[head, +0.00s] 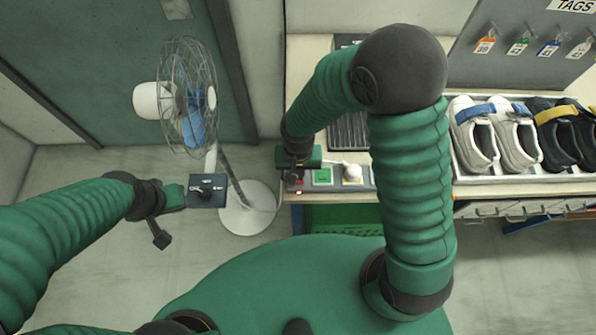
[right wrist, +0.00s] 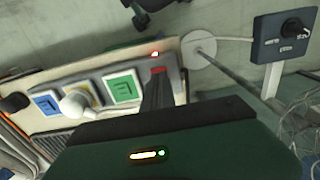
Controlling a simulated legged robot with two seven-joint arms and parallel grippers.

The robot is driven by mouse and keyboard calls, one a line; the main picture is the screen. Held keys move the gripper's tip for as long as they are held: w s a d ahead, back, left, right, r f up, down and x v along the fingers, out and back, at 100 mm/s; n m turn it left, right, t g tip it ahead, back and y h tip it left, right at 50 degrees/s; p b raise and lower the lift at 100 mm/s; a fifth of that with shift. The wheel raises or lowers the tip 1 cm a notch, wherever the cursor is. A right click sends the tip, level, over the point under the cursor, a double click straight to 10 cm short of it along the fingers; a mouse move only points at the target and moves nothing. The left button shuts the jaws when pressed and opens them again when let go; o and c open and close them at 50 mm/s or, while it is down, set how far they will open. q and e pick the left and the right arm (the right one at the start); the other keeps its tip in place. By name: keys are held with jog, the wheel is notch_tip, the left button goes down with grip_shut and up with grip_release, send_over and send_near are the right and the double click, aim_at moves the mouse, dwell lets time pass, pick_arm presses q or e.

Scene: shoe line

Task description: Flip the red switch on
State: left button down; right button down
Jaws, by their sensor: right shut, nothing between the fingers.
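The red switch (head: 298,182) sits at the left end of a grey control strip on the workbench. It also shows in the right wrist view (right wrist: 158,70), partly covered by my fingers. My right gripper (head: 291,179) is shut and empty, with its dark fingertips (right wrist: 157,88) at the switch; I cannot tell whether they touch it. The switch's position is hard to read. A small lamp (right wrist: 155,53) beside it glows orange-white. My left gripper (head: 173,197) is out to the left, beside the fan's control box; its fingers are not clear.
A green button (head: 323,176) and a white round-topped control (head: 352,173) stand right of the switch. The fan (head: 188,100) with its knobbed control box (head: 207,190) stands left of the bench. Shoes (head: 480,135) fill a tray at the right.

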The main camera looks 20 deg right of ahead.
notch_tip(320, 180, up, 5)
jog(key=p, duration=0.4)
jog(key=shift+r, duration=0.15)
jog(key=s+d+r+n+t+b, duration=0.2)
jog(key=s+d+r+n+b, duration=0.1)
jog(key=d+r, duration=0.4)
jog(key=shift+s+d+t, duration=0.3)
jog(key=shift+s+d, duration=0.05)
jog(key=shift+d, duration=0.4)
jog(key=shift+s+r, duration=0.15)
jog(key=shift+d, duration=0.15)
dwell(1.0)
